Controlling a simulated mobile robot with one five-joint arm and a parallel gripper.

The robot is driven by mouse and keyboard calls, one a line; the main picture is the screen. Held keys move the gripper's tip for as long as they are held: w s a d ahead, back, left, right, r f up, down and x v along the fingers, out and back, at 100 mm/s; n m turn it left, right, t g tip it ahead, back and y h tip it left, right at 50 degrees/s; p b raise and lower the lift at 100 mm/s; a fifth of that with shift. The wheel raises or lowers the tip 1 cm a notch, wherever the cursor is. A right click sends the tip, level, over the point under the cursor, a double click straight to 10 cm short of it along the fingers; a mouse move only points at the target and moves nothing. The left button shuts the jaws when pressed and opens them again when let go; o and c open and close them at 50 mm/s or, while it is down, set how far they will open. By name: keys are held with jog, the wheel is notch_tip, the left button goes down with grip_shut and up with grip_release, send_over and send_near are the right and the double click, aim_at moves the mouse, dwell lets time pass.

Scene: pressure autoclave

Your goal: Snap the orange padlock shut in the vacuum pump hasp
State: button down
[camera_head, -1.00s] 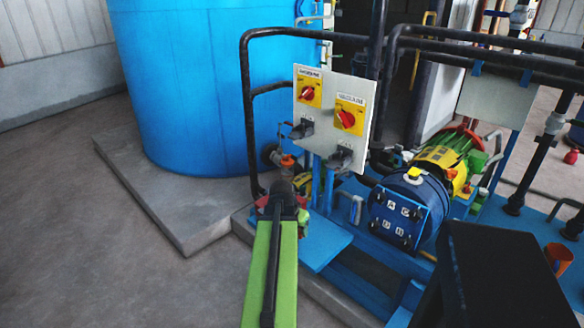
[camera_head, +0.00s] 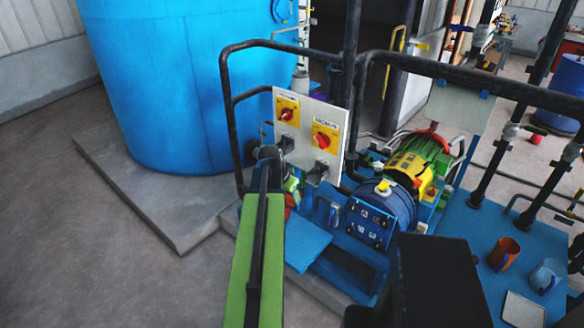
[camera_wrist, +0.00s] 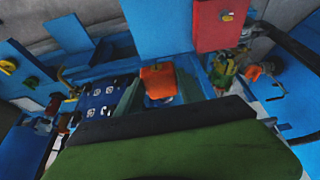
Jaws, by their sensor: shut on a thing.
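In the wrist view an orange block (camera_wrist: 158,80), which looks like the padlock, sits at the middle, just beyond the dark edge of my gripper (camera_wrist: 160,101). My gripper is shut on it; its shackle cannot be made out. In the head view my gripper's end (camera_head: 268,156) is left of and close to a pale switch panel (camera_head: 335,112), and the padlock cannot be made out. The panel has two yellow plates with red switches (camera_head: 286,114) (camera_head: 323,141). Dark fittings, possibly hasps, stick out below them (camera_head: 286,145) (camera_head: 317,173). The labels are too small to read.
A black pipe rail (camera_head: 226,110) runs left of and behind the panel. A large blue tank (camera_head: 175,85) stands behind. A blue drum-like unit (camera_head: 372,214) and a yellow-green motor (camera_head: 412,167) stand to the right. Open floor (camera_head: 60,230) lies at left.

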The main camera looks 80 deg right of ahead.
aim_at(312, 180)
jog(key=r, duration=0.1)
jog(key=r+p, duration=0.1)
jog(key=shift+s+d+r, duration=0.25)
jog(key=shift+r, duration=0.1)
jog(key=shift+f, duration=0.15)
jog(key=shift+d, duration=0.1)
jog(key=shift+s+d, duration=0.45)
jog(key=shift+d, duration=0.35)
jog(key=shift+s+d, duration=0.5)
jog(key=shift+d, duration=0.35)
jog(key=shift+s+d, duration=0.45)
jog(key=shift+d, duration=0.35)
jog(key=shift+s+d, duration=0.45)
jog(key=shift+d, duration=0.3)
jog(key=shift+s+d, duration=0.4)
jog(key=shift+d, duration=0.4)
jog(key=shift+s+d, duration=0.45)
jog(key=shift+d, duration=0.3)
jog(key=c, duration=0.7)
grip_release()
jog(key=shift+o, duration=0.2)
